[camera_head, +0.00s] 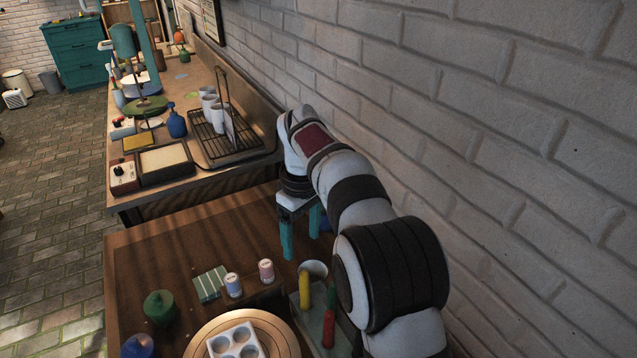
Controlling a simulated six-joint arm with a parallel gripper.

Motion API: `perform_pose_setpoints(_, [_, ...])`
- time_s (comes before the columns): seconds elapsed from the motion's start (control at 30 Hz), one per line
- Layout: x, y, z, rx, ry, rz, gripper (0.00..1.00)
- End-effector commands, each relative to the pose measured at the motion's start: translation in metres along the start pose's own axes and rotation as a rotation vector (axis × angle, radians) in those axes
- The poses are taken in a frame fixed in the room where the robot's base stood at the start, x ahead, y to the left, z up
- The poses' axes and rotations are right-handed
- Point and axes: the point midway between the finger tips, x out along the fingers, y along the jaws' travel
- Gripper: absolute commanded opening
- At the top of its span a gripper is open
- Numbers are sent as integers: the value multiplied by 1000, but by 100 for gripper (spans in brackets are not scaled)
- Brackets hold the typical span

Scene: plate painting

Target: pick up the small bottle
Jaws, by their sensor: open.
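My gripper (301,246) points down with its two teal fingers apart and nothing between them. It is near the back right of the wooden table, by the brick wall. Two small bottles stand to its lower left: one with a blue lower part (233,286) and one pinkish (266,271). Both are upright and apart from the fingers. I cannot tell which of the small containers the task means. My arm hides part of the table's right side.
A green rounded jar (160,309), a striped green block (209,284), a blue round object (138,346) and a round wooden board (278,336) with a white paint palette (235,341) lie in front. Yellow (304,290) and red (329,322) tubes stand right. The table's back left is clear.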

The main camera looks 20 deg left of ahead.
Motion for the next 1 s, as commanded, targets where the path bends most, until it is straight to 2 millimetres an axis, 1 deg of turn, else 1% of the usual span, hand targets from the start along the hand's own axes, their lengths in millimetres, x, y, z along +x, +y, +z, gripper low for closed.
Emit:
perform_pose_setpoints(0.03, [22, -6, -30, -125, -8, 7, 76])
perform_pose_setpoints(0.1, [47, -16, -60, -277, -13, 18, 76])
perform_pose_setpoints(0.2, [68, -26, -83, -405, -18, 29, 76])
perform_pose_setpoints(0.3, [81, -29, -88, -444, -20, 32, 76])
perform_pose_setpoints(0.43, [97, -28, -88, -443, -20, 30, 76])
perform_pose_setpoints(0.6, [135, -27, -87, -440, -19, 30, 76])
perform_pose_setpoints(0.7, [146, -26, -87, -440, -17, 32, 76])
perform_pose_setpoints(0.9, [148, -26, -87, -439, -16, 32, 76])
perform_pose_setpoints(0.93, [148, -26, -87, -439, -16, 32, 74])
perform_pose_setpoints(1.0, [148, -26, -87, -439, -16, 32, 61])
